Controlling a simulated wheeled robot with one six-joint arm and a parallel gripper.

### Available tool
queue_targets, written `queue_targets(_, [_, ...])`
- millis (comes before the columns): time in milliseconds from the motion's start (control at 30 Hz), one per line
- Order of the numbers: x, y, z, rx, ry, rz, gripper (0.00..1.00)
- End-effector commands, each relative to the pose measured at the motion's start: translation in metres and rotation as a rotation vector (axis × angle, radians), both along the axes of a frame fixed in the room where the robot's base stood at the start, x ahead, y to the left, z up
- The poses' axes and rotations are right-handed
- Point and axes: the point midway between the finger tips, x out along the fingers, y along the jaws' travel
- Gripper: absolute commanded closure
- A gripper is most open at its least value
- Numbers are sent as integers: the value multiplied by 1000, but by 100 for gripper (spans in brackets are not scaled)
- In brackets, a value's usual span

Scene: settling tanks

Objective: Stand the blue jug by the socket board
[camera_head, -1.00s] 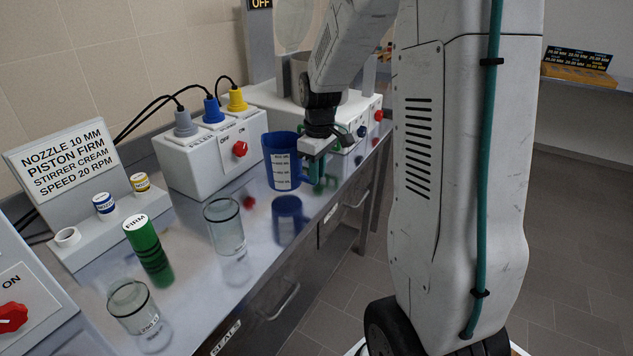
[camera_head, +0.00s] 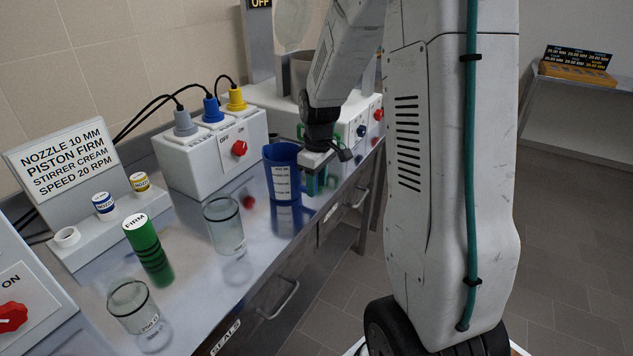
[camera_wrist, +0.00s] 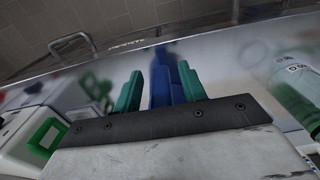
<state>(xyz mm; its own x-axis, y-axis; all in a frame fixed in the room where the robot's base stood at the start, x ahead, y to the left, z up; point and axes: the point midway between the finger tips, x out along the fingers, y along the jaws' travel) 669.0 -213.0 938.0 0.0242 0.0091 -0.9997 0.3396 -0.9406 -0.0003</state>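The blue jug (camera_head: 282,180) with a pale label is upright just right of the socket board, apart from it. Its base is at or very close to the shiny bench top. The socket board (camera_head: 205,160) is a white box with grey, blue and yellow plugs and a red knob. My gripper (camera_head: 314,180) is at the jug's right side. In the wrist view its green fingers (camera_wrist: 160,88) are on either side of a blue part of the jug (camera_wrist: 161,70), seemingly the handle. The contact itself is partly hidden.
A clear beaker (camera_head: 224,226), a green FIRM cylinder (camera_head: 147,247) and another beaker (camera_head: 133,306) stand on the bench toward the front left. A sign (camera_head: 62,160) is behind them. A white machine (camera_head: 345,118) stands beyond the jug. The bench edge is close on the right.

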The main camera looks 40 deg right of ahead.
Motion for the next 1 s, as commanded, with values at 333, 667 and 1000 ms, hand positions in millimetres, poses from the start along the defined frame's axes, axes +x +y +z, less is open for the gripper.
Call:
queue_targets(333, [0, -1, 41, -2, -5, 0, 58])
queue_targets(667, [-2, -1, 106, -1, -4, 0, 58])
queue_targets(1000, [-24, 29, 142, -5, -13, -29, 58])
